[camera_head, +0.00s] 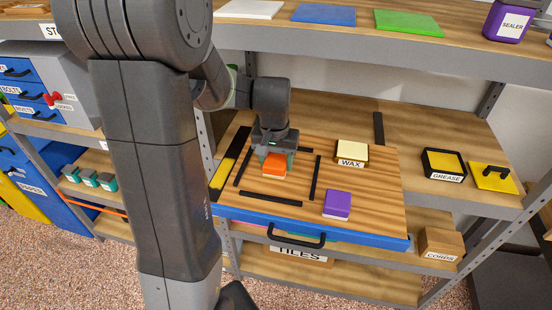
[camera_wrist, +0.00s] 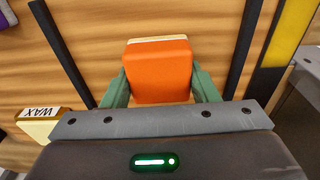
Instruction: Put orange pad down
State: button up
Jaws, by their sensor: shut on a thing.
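The orange pad (camera_head: 274,166) is an orange block with a pale layer on its far side. It also shows in the wrist view (camera_wrist: 158,72), between the green fingers of my gripper (camera_wrist: 160,85). In the head view my gripper (camera_head: 276,158) is shut on the pad, low over the wooden board (camera_head: 372,205), between black strips. I cannot tell whether the pad touches the board.
A yellow pad labelled WAX (camera_head: 352,153) and a purple pad (camera_head: 337,204) sit on the same board. Black strips (camera_head: 316,178) lie around the pad. A GREASE tray (camera_head: 443,165) and a yellow lid with a handle (camera_head: 493,178) stand on the right. A shelf (camera_head: 380,38) hangs above.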

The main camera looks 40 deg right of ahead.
aim_at(275, 163)
jog(key=shift+f, duration=0.2)
jog(key=o, duration=1.3)
jog(key=r, duration=0.8)
jog(key=a+r, duration=0.1)
jog(key=r, duration=0.3)
jog(key=shift+s+r+b, duration=0.2)
jog(key=shift+s+b, duration=0.1)
jog(key=shift+f, duration=0.1)
